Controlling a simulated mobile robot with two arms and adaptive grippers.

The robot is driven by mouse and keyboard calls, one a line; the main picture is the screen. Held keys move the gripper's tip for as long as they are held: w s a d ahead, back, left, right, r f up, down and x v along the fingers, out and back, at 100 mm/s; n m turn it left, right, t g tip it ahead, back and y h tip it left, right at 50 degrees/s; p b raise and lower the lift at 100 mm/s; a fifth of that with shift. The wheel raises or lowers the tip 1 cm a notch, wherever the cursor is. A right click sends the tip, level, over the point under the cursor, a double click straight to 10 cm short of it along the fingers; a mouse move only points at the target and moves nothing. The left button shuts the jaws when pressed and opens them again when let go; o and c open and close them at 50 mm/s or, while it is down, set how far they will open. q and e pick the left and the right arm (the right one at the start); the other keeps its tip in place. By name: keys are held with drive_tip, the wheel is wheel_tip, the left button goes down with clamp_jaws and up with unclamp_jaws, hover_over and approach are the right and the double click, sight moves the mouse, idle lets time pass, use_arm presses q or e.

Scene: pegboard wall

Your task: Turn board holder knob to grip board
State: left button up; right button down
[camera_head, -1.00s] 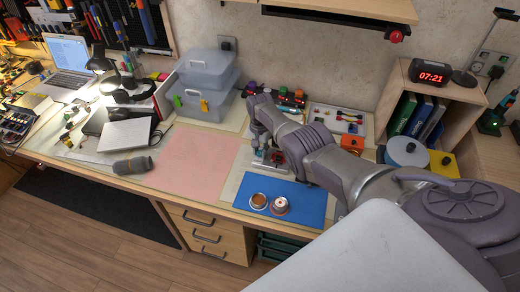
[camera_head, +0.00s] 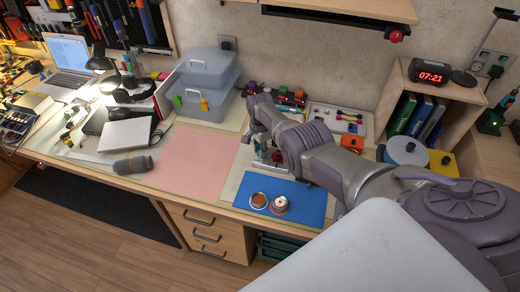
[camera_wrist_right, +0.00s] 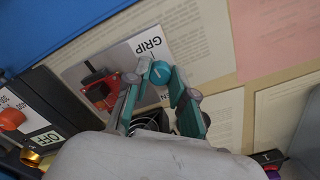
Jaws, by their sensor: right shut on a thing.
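In the right wrist view, a round teal knob (camera_wrist_right: 160,73) with a pale line on its face sits between the fingertips of my right gripper (camera_wrist_right: 162,70). The fingers are shut on the knob from both sides. A card marked "GRIP" (camera_wrist_right: 142,48) lies beside it, with a red and black shape (camera_wrist_right: 101,86) left of the fingers. In the head view, my right gripper (camera_head: 261,146) reaches down to the board holder (camera_head: 271,156) behind the blue mat; my arm hides much of the holder. My left gripper is not in view.
A pink mat (camera_head: 200,160) lies left of the holder and is clear. A black box marked "OFF" (camera_wrist_right: 45,105) stands close left of the gripper in the wrist view. Grey bins (camera_head: 207,75) stand behind.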

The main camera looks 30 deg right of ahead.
drive_tip(key=shift+w+r, duration=0.1)
drive_tip(key=c, duration=1.1)
unclamp_jaws()
drive_tip(key=shift+o, duration=0.6)
wheel_tip(320, 180, up, 12)
